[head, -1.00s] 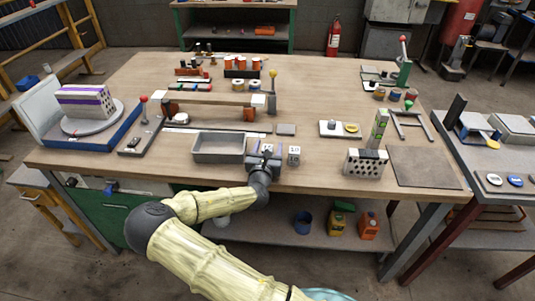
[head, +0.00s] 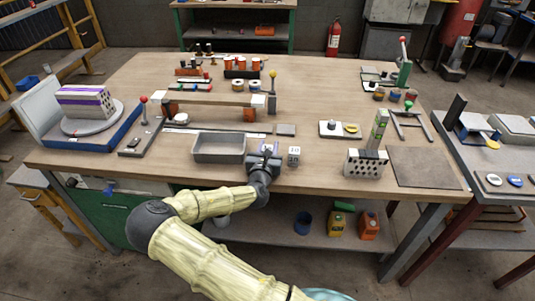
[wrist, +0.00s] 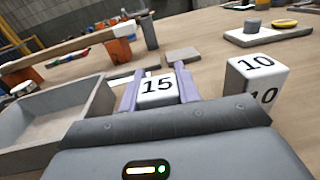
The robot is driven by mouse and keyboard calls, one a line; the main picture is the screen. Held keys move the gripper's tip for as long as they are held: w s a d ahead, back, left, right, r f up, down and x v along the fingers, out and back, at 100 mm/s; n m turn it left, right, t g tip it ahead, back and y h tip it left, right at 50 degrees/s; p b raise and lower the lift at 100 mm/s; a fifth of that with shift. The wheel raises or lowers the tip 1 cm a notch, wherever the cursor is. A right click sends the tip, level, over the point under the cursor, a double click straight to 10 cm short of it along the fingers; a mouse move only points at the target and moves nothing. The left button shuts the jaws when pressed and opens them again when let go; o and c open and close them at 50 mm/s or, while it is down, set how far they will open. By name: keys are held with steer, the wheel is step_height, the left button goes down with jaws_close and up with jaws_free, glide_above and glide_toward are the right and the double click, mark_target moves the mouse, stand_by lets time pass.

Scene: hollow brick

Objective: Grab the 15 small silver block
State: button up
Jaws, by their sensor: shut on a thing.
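The small silver block marked 15 (wrist: 157,88) is between the two purple-grey fingers of my gripper (wrist: 158,84) in the wrist view, and the fingers are shut on it. In the head view my gripper (head: 264,152) is at the front of the workbench, just right of the grey tray. The block is mostly hidden by the gripper there. I cannot tell whether it is clear of the bench top. A similar block marked 10 (wrist: 255,78) stands apart to the right; it also shows in the head view (head: 294,156).
The open grey tray (head: 219,157) is close on the left and looks empty. A flat grey plate (head: 286,130) lies behind. A perforated block (head: 366,164) and a dark mat (head: 425,167) are at the right. Bare bench lies between the 10 block and the perforated block.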

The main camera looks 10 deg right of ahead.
steer(key=shift+r, duration=0.15)
step_height(320, 180, up, 10)
steer(key=shift+p, duration=0.4)
steer(key=shift+w+f, duration=0.1)
steer(key=shift+f, duration=0.15)
stand_by(0.3)
